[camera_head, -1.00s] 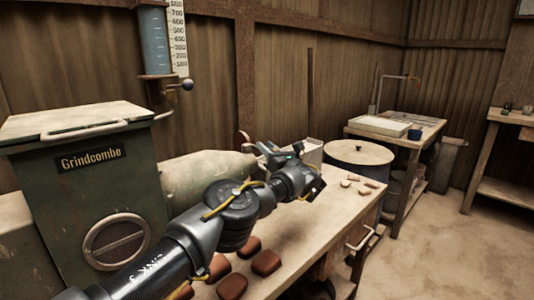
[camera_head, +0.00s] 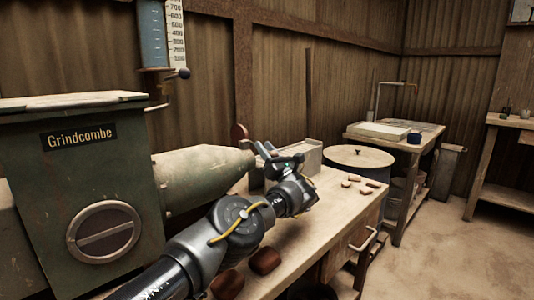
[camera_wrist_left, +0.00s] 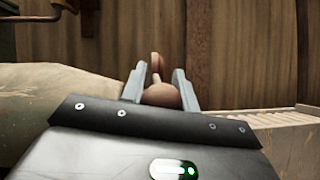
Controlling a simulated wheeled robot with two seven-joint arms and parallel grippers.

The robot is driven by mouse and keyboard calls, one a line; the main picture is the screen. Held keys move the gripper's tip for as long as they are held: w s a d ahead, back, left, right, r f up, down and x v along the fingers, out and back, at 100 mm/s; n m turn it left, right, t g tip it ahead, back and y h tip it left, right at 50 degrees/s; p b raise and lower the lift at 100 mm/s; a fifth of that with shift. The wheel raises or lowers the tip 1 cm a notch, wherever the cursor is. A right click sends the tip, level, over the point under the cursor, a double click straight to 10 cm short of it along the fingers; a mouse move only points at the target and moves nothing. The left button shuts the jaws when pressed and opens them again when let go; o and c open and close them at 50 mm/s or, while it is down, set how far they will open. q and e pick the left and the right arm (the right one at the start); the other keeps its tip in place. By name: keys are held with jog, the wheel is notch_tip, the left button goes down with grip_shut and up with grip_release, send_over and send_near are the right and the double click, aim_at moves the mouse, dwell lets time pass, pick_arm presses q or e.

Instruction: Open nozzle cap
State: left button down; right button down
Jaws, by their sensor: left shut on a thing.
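The nozzle cap is a reddish-brown round piece (camera_head: 239,133) at the end of the green tapered nozzle barrel (camera_head: 205,172) of the Grindcombe press (camera_head: 80,190). My left gripper (camera_head: 263,148) is at that end, above the bench. In the left wrist view its two fingers (camera_wrist_left: 159,82) stand either side of the cap's rounded brown knob (camera_wrist_left: 162,96), shut on it. A thin upright brown part shows behind the knob. The fingers and arm hide the nozzle mouth, so I cannot tell how far the cap stands open. My right gripper is out of view.
Brown blocks (camera_head: 264,260) lie on the wooden bench (camera_head: 300,235) beneath my left arm. A pale slatted box (camera_head: 308,157) stands just beyond the gripper. Small pieces (camera_head: 354,178) lie at the far bench end. A lidded drum (camera_head: 358,157) stands behind.

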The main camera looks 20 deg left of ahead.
pick_arm(q)
jog(key=shift+f, duration=0.15)
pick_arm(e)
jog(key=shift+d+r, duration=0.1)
pick_arm(q)
jog(key=c, duration=1.1)
grip_release()
jog(key=shift+a, duration=0.1)
jog(key=shift+s+d+f, duration=0.15)
jog(key=shift+s+d, duration=0.05)
jog(key=shift+d, duration=0.1)
jog(key=p+v, duration=0.1)
jog(key=v, duration=0.6)
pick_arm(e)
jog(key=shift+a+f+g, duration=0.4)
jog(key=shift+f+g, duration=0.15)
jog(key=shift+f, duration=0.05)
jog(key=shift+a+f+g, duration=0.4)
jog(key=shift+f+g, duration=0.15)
